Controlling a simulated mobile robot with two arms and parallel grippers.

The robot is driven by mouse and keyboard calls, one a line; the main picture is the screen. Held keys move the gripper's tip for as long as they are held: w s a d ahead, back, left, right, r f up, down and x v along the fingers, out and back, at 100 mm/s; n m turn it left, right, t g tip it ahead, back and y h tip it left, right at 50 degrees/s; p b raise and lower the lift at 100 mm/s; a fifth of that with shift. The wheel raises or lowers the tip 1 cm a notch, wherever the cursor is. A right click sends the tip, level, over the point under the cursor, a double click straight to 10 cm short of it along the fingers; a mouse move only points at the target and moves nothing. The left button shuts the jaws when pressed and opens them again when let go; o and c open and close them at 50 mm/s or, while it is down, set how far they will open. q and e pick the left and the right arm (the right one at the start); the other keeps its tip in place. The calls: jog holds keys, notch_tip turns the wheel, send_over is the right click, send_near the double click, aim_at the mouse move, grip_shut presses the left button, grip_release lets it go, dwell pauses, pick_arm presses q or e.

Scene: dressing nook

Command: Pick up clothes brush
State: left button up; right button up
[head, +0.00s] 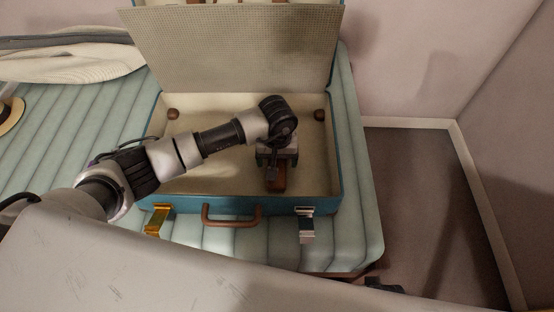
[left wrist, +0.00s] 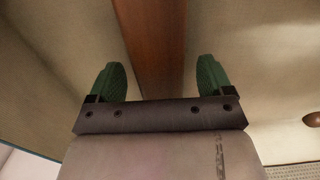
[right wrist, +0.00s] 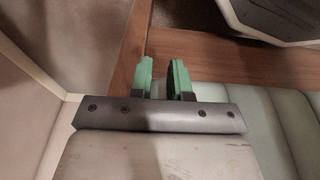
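The clothes brush (head: 276,183) is a brown wooden piece lying in the open blue suitcase (head: 180,203), partly hidden by my left gripper (head: 275,165). In the left wrist view the brush (left wrist: 152,45) runs lengthwise between the green fingertips of the left gripper (left wrist: 158,80). That gripper is open, with a gap showing on each side of the brush. My right gripper (right wrist: 161,78) has its fingers close together with a narrow empty gap between them. It is near the wooden edge of the bench, away from the suitcase.
The suitcase lid (head: 235,50) stands raised at the back. A brown handle (head: 232,222) and two latches are at its front. The suitcase rests on a pale green ribbed cushion (head: 350,225). Walls close in at the right. A hat (head: 10,115) shows at the left edge.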

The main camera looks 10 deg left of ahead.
pick_arm(q)
jog(key=c, duration=1)
jog(key=shift+r, duration=0.1)
